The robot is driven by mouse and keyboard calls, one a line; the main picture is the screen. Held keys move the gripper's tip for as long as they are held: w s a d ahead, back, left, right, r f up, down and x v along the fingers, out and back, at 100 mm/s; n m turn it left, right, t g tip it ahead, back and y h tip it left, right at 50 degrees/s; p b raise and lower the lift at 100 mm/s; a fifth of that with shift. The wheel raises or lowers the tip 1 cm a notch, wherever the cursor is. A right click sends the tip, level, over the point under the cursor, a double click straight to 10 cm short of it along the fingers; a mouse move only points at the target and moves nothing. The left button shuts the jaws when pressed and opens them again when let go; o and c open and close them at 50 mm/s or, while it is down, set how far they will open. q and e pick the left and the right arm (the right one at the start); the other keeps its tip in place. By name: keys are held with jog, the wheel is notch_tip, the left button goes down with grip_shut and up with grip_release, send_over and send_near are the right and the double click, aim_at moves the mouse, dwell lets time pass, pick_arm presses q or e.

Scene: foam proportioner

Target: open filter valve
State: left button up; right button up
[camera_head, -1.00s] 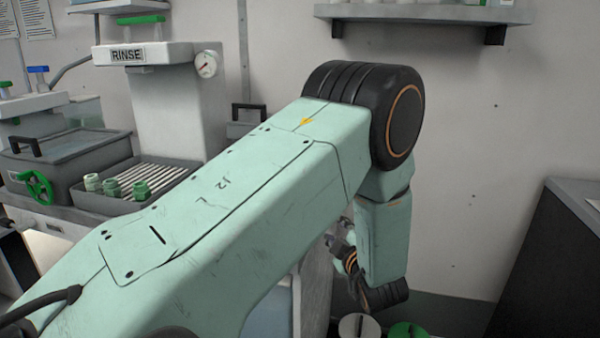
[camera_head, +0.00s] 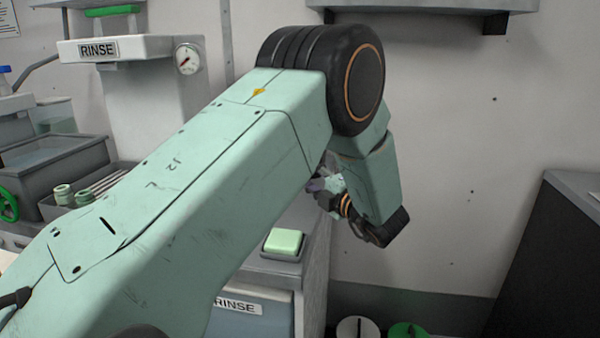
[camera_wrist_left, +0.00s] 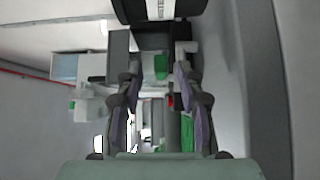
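No label in view marks a filter valve. A green handwheel (camera_head: 8,203) shows at the left edge of the head view, on the side of a grey tank, and a green lever (camera_head: 112,10) is on top of the white RINSE unit (camera_head: 130,50). My left gripper (camera_wrist_left: 159,68) is open in the left wrist view, its two fingers apart with nothing visibly held. In the head view my left arm crosses the middle and mostly hides this gripper, which is well to the right of the handwheel and lever. My right gripper is not in view.
A pale green block (camera_head: 284,241) sits in a small tray on the counter, below my left wrist. A grey tray with green-white fittings (camera_head: 64,194) is at left. A dark cabinet (camera_head: 555,250) stands at right. The wall between is clear beneath a shelf (camera_head: 430,5).

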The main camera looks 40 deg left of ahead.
pick_arm(q)
jog(key=x, duration=0.3)
jog(key=shift+s+a+f, duration=0.1)
jog(key=shift+s+f, duration=0.1)
jog(key=shift+s, duration=0.05)
jog(key=shift+w+a+r, duration=0.1)
jog(key=shift+w+r, duration=0.1)
jog(key=shift+w, duration=0.1)
jog(key=shift+s+a+f, duration=0.1)
jog(key=shift+a, duration=0.25)
jog(key=shift+d, duration=0.25)
jog(key=c, duration=0.5)
jog(key=shift+a, duration=0.15)
grip_shut()
